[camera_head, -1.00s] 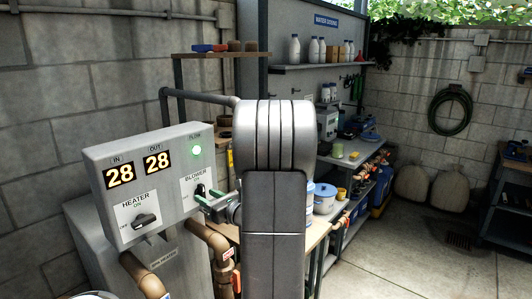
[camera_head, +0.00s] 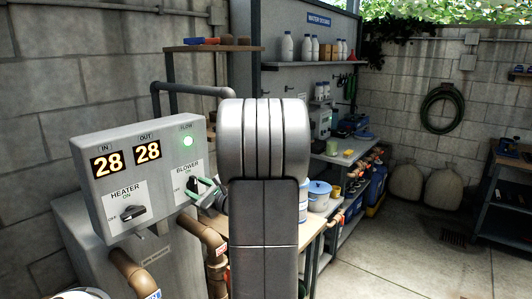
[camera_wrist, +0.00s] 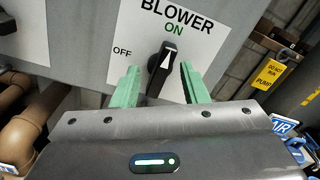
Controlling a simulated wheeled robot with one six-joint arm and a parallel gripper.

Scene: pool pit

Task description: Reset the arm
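My gripper (camera_wrist: 160,86) is open in the wrist view, with its two green fingers on either side of the black blower knob (camera_wrist: 163,66). I cannot tell whether they touch it. The knob's white mark points up toward ON. In the head view my gripper (camera_head: 207,190) is at the blower switch on the right of the grey control box (camera_head: 83,150), partly hidden by my arm. The box reads 28 on both displays, and its green flow light (camera_head: 187,141) is lit. The heater knob (camera_head: 133,212) is at the left of the box.
Brown pipes (camera_head: 133,272) run below the box. A bench with a blue-lidded tub (camera_head: 319,197) and shelves with bottles (camera_head: 287,47) stand to the right behind my arm. The floor (camera_head: 400,255) at the right is open. A hose (camera_head: 442,108) hangs on the far wall.

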